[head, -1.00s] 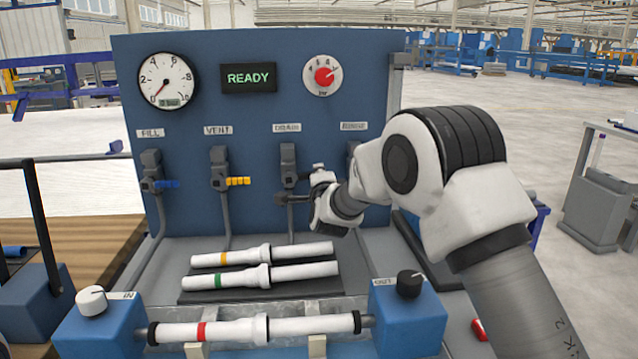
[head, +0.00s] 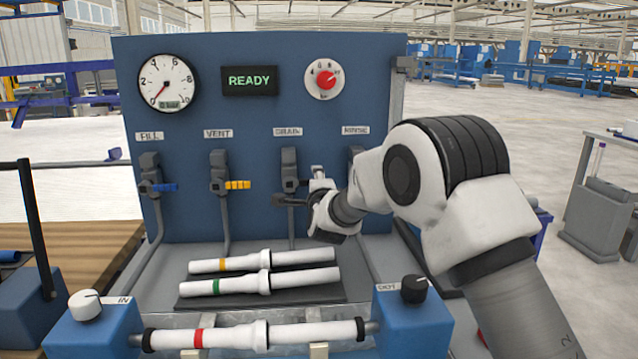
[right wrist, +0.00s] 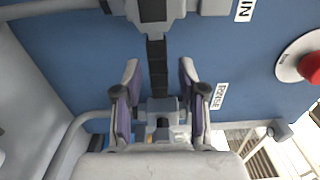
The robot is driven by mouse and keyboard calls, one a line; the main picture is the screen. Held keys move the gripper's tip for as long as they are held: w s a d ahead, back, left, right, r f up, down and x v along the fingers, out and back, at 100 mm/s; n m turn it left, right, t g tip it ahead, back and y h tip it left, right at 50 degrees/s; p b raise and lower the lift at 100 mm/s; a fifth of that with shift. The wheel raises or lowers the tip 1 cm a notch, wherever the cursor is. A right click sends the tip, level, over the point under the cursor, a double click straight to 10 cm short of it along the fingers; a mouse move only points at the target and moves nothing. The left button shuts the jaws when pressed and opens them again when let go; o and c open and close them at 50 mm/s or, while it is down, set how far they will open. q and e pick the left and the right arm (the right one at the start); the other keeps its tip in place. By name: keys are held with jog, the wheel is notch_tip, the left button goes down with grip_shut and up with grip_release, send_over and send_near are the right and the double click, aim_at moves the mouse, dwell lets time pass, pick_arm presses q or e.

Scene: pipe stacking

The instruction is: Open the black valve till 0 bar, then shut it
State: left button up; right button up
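The DRAIN valve (head: 289,160) sits on the blue panel, and its black handle (right wrist: 157,65) points to the panel's right, level like the neighbouring handles. My right gripper (head: 302,187) is at this handle. In the right wrist view its two fingers (right wrist: 158,76) stand on both sides of the handle, with a gap on each side. The gripper is open and holds nothing. The round gauge (head: 167,82) has its red needle at the low end, near 0, and its small display seems to read 0 bar. My left gripper is not in view.
The blue FILL handle (head: 164,187) and yellow VENT handle (head: 238,184) are to the left. The RINSE valve is mostly hidden by my arm. A display (head: 249,80) reads READY. A red knob (head: 327,80) is above. White pipes (head: 262,284) lie below.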

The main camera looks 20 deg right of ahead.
jog(key=shift+s+d, duration=0.1)
jog(key=shift+s, duration=0.25)
jog(key=v, duration=1.1)
jog(key=shift+s, duration=0.2)
